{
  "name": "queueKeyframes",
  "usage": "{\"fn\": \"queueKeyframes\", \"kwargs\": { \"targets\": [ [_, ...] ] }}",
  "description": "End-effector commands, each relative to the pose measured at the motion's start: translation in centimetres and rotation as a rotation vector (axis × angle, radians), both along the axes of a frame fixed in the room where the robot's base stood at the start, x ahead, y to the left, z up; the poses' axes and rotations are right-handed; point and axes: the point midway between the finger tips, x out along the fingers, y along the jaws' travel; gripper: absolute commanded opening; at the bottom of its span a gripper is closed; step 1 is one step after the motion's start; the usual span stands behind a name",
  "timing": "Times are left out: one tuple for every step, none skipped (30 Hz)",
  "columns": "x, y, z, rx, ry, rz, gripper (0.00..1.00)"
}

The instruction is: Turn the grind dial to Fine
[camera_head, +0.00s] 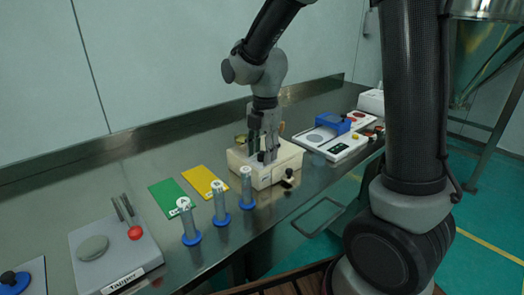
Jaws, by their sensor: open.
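A cream box (288,163) sits on the metal table. It looks like the unit bearing the grind dial, but no dial marking or Fine label can be read. A small dark knob (288,178) sticks out at its front side. My gripper (264,152) points down over the box's top, with its fingers apart. Its fingertips are close to a small dark part on the box, and I cannot tell whether they touch it. The gripper hides part of the box top.
Several clear cylinders with blue bases, one of them here (220,203), stand left of the box. Green (167,196) and yellow (205,182) cards lie behind them. A tapper (118,262) stands at the left; a white device (333,148) with a blue part (332,122) stands at the right.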

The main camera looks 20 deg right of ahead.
Motion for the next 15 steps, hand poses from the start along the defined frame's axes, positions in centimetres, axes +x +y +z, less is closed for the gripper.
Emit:
{"fn": "queueKeyframes", "kwargs": {
  "targets": [
    [-0.01, 0.01, -0.12, 0.000, 0.000, 0.000, 0.45],
    [-0.01, 0.01, -0.14, 0.000, 0.000, 0.000, 0.45],
    [0.01, 0.01, -0.15, 0.000, 0.000, 0.000, 0.45],
    [0.00, 0.00, -0.14, 0.000, 0.000, 0.000, 0.45],
    [-0.01, 0.01, -0.13, 0.000, 0.000, 0.000, 0.45],
    [-0.01, 0.01, -0.13, 0.000, 0.000, 0.000, 0.45],
    [0.00, 0.00, -0.12, 0.000, 0.000, 0.000, 0.45],
    [0.00, 0.00, -0.12, 0.000, 0.000, 0.000, 0.40],
    [0.00, 0.00, -0.11, 0.000, 0.000, 0.000, 0.33],
    [0.00, 0.00, -0.11, 0.000, 0.000, 0.000, 0.27],
    [0.00, 0.00, -0.11, 0.000, 0.000, -0.001, 0.22],
    [0.00, 0.00, -0.11, 0.000, 0.000, -0.001, 0.14],
    [0.00, 0.00, -0.10, 0.000, 0.000, -0.001, 0.09],
    [0.00, 0.00, -0.10, 0.000, 0.000, -0.001, 0.04],
    [0.00, 0.00, -0.10, 0.000, 0.000, -0.001, 0.00]
  ]
}}
